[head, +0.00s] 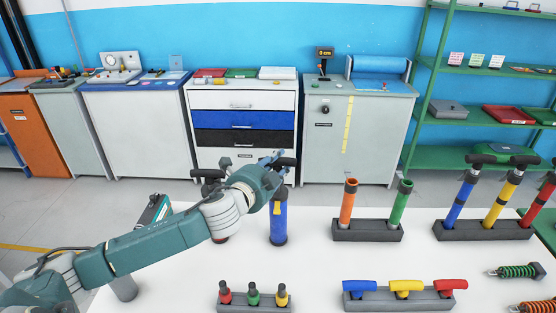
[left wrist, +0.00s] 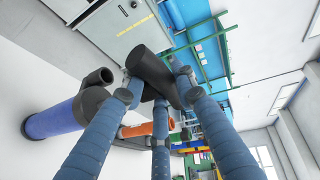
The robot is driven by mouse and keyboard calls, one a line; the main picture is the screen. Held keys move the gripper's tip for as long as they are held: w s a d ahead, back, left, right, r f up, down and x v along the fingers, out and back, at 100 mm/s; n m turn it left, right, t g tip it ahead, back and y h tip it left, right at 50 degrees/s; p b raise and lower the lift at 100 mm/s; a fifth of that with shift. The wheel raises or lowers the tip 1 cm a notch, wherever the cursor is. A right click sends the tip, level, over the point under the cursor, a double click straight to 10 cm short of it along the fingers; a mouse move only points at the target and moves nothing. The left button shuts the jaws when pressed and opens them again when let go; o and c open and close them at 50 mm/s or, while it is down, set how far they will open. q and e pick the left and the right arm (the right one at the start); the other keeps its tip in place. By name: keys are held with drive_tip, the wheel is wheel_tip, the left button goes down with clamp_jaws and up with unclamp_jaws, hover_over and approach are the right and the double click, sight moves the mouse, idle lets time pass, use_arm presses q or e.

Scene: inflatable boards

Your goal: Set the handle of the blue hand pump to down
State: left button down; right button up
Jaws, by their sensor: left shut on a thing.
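The blue hand pump (head: 278,225) stands upright on the white table in the head view, in front of my left arm's end. Its blue barrel also shows at the left of the left wrist view (left wrist: 52,121). Its black handle (head: 286,162) is above the barrel. My left gripper (head: 276,157) is at the handle, and its blue fingers (left wrist: 155,92) are shut around the dark handle (left wrist: 152,74) in the wrist view. The rod between handle and barrel is mostly hidden, so I cannot tell how far the handle is raised. My right gripper is not in view.
Another black-handled thing (head: 207,177) stands behind my left arm. A rack (head: 368,234) with orange and green tubes and a rack (head: 484,232) of blue, yellow and red T-handled pieces stand to the right. Smaller racks (head: 255,306) lie in front. Cabinets stand behind the table.

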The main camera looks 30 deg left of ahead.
sight(277, 191)
use_arm(q)
wheel_tip(277, 191, down, 6)
drive_tip(key=shift+r+b, duration=0.1)
drive_tip(key=shift+b, duration=1.05)
drive_tip(key=shift+s+r, duration=0.1)
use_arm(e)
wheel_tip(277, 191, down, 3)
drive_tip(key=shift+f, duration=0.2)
use_arm(q)
drive_tip(key=shift+d, duration=0.1)
drive_tip(key=c, duration=1.6)
unclamp_jaws()
drive_tip(key=shift+o, duration=1.3)
drive_tip(key=shift+w, duration=0.2)
drive_tip(key=shift+s, duration=0.3)
drive_tip(key=s+r, duration=0.2)
drive_tip(key=s, duration=0.9)
drive_tip(key=shift+d, duration=0.15)
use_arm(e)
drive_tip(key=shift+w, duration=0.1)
